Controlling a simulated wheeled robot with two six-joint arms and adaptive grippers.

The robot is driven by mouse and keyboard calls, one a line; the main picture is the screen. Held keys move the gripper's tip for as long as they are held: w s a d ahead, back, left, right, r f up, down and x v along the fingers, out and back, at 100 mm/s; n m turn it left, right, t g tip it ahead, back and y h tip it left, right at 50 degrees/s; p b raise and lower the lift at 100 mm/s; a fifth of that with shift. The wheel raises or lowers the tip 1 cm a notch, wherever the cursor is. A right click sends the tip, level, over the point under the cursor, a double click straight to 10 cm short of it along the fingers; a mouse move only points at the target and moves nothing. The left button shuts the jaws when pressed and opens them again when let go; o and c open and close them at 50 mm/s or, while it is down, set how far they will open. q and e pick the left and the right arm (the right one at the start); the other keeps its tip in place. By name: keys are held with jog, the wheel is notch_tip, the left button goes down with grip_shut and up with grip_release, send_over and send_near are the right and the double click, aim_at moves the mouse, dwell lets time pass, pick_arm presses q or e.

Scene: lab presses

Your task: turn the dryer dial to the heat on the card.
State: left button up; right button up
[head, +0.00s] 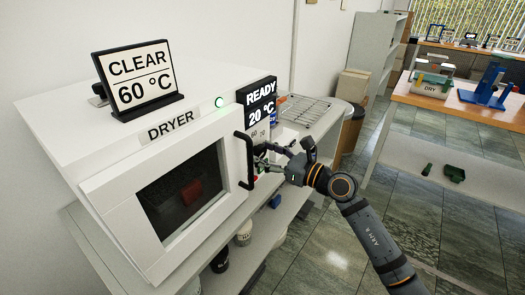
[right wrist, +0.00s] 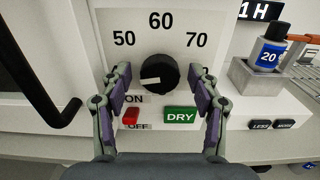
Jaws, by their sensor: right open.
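The card (head: 137,78) on top of the white dryer (head: 110,150) reads CLEAR 60 °C. The dryer's display (head: 257,104) reads READY 20 °C. The black dial (right wrist: 159,73) is on the front panel, below the printed 50, 60 and 70. Its white mark points left and slightly down, not at 60. My right gripper (head: 268,163) is at the panel, open. In the right wrist view its fingers stand on either side of the dial, with visible gaps. They partly hide the panel's outer markings. My left gripper is out of view.
The dryer's black door handle (head: 245,160) is close left of my right gripper. A red switch (right wrist: 130,117) and green DRY button (right wrist: 180,115) lie below the dial. A blue-labelled bottle (right wrist: 268,56) stands in a holder to the right, near a wire rack (head: 303,110).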

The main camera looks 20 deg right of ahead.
jog(key=shift+c, duration=0.7)
jog(key=c, duration=0.9)
jog(key=shift+c, duration=0.6)
jog(key=shift+r+m+p, duration=0.2)
jog(key=shift+m+p, duration=0.3)
jog(key=shift+p, duration=0.3)
jog(key=m+p, duration=1.5)
jog(key=p, duration=0.2)
jog(key=shift+r, duration=0.1)
jog(key=shift+m+p, duration=1)
jog(key=shift+p, duration=0.2)
pick_arm(q)
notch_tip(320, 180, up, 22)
jog(key=p, duration=0.1)
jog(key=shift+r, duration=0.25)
pick_arm(e)
jog(key=shift+f+m, duration=0.25)
jog(key=shift+m, duration=0.65)
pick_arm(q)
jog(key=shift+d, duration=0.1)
